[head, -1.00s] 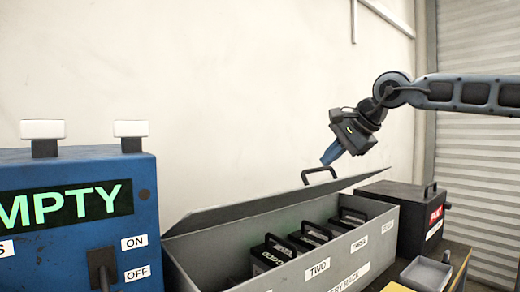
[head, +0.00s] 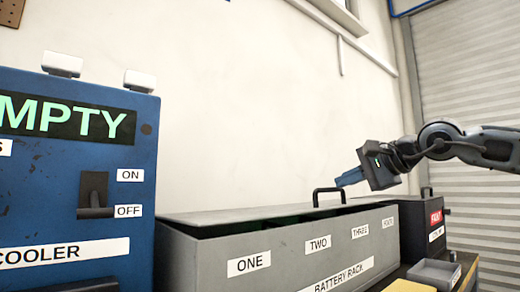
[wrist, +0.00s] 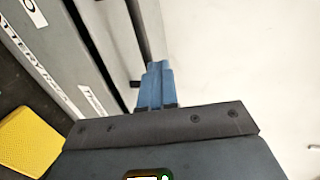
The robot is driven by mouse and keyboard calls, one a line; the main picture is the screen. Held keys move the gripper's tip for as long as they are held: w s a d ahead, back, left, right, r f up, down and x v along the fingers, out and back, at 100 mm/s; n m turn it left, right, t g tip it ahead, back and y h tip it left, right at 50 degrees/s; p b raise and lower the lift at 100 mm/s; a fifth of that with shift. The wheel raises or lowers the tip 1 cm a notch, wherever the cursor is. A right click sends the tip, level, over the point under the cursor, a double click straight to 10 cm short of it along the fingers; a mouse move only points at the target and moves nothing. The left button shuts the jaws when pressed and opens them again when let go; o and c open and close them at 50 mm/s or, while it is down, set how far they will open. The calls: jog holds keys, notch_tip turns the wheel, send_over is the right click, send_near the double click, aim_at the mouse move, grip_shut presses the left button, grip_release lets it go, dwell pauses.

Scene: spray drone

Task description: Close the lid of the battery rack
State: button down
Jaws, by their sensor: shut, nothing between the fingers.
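The grey battery rack (head: 285,262) stands right of the blue cooler, with slots labelled ONE, TWO, THREE and a fourth. Its grey lid (head: 262,210) is almost down. A dark gap shows under its front edge, so it is not flush. A black handle (head: 330,192) stands up on the lid. My gripper (head: 341,181) is shut and empty, with its blue fingertips right by the handle; I cannot tell whether they touch it. In the wrist view the blue fingers (wrist: 155,72) are together beside the rack (wrist: 62,45). The batteries inside are hidden.
The blue cooler (head: 78,180), with an ON/OFF switch, stands at the left. The wall is close behind the rack.

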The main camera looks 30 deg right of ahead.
jog(key=shift+s+f+b, duration=0.25)
jog(key=shift+f+b, duration=0.7)
jog(key=shift+f, duration=0.1)
jog(key=shift+s+d, duration=0.1)
jog(key=shift+s, duration=0.05)
